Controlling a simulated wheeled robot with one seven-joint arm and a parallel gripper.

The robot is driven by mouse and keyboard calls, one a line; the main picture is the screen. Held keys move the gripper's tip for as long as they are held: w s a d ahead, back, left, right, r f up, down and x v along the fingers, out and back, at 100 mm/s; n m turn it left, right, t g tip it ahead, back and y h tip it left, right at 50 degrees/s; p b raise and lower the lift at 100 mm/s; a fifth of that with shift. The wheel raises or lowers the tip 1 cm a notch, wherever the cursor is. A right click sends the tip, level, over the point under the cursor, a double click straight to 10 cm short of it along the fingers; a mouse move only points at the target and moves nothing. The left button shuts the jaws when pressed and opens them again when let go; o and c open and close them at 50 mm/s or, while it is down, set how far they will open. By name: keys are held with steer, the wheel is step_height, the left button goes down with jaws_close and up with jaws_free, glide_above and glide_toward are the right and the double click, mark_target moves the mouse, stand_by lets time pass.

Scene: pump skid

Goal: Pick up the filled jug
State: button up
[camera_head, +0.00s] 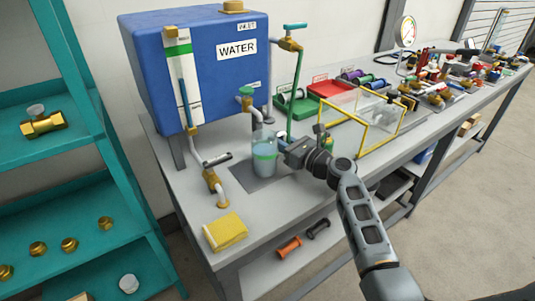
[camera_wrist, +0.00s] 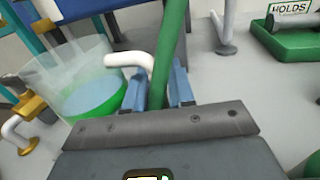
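The clear jug (camera_head: 265,158), with a green band and bluish water inside, stands on the dark mat of the bench in the head view. In the wrist view the jug (camera_wrist: 88,88) is at the left, and its white handle (camera_wrist: 128,60) reaches toward my fingers. My gripper (camera_head: 288,147) is low, just right of the jug. In the wrist view my gripper's two blue fingers (camera_wrist: 167,88) stand apart, with a green hose (camera_wrist: 172,40) crossing the gap. The hose and fingers hide the handle's end, so I cannot tell whether they grip it.
The blue water tank (camera_head: 190,60) stands behind, with a valve (camera_head: 246,92) above the jug. The green hose (camera_head: 296,85) hangs close to my gripper. A yellow-framed guard (camera_head: 362,125) and trays are at the right.

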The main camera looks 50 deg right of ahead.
jaws_close()
steer(key=shift+r, duration=0.1)
stand_by(0.4)
